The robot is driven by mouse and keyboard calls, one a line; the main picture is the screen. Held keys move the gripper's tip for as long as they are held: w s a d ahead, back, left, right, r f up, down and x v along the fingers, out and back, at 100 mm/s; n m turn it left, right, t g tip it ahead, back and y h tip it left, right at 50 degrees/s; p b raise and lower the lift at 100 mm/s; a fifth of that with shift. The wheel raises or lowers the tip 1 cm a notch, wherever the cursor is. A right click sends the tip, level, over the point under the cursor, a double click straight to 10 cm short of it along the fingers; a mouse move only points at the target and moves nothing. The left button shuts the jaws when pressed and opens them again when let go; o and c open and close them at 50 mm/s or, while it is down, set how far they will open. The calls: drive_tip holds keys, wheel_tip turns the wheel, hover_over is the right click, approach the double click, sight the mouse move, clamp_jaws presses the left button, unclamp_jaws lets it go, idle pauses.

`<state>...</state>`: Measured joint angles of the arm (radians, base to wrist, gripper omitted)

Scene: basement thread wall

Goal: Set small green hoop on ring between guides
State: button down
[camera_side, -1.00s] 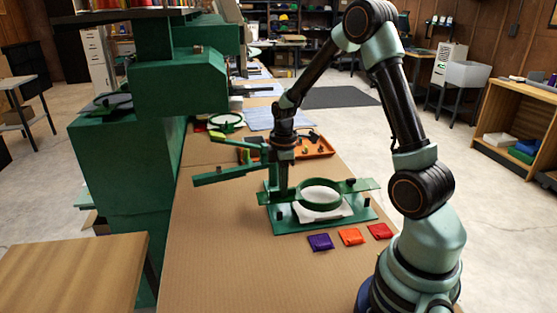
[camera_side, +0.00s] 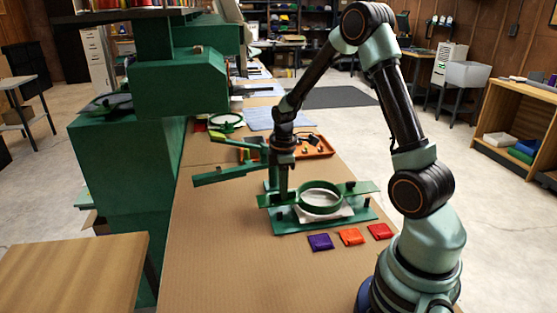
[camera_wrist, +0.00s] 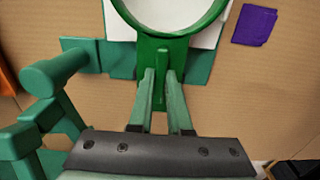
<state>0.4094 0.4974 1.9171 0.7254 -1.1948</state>
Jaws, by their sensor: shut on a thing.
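The small green hoop (camera_side: 320,206) is level over a white cloth (camera_side: 322,216) on a green fixture (camera_side: 330,227). Flat green pieces (camera_side: 361,188) stick out either side of it. In the wrist view, the near edge of the hoop (camera_wrist: 163,48) shows, with the white cloth (camera_wrist: 118,22) inside and beside it. My gripper (camera_wrist: 160,88) is shut on the hoop's near end, its fingers one on each side; in the side view my gripper (camera_side: 283,192) is at the hoop's left. The ring under the hoop is hidden, and I cannot tell whether the hoop touches it.
Purple (camera_side: 320,242), orange (camera_side: 351,237) and red (camera_side: 380,231) packets lie in front of the fixture. A large green machine (camera_side: 178,85) stands left, and a green bar (camera_side: 224,174) juts near my gripper. An orange tray (camera_side: 318,147) lies behind. The front table is clear.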

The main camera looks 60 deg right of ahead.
drive_tip(key=shift+f, duration=0.2)
drive_tip(key=c, duration=0.8)
unclamp_jaws()
drive_tip(key=shift+r, duration=3.5)
drive_tip(key=shift+r, duration=0.1)
drive_tip(key=s+a+r+m+t, duration=0.2)
drive_tip(key=a+r+m, duration=0.1)
drive_tip(key=a+r, duration=0.1)
drive_tip(key=s+a+r+m+t, duration=0.1)
drive_tip(key=s+a+r+m, duration=0.2)
drive_tip(key=a, duration=0.3)
drive_tip(key=s+a+r+m+t, duration=0.2)
drive_tip(key=s+a+r+m, duration=0.1)
drive_tip(key=a+r, duration=0.2)
drive_tip(key=shift+s+a+r+t, duration=0.25)
drive_tip(key=shift+a+r+t, duration=0.05)
drive_tip(key=shift+a, duration=0.2)
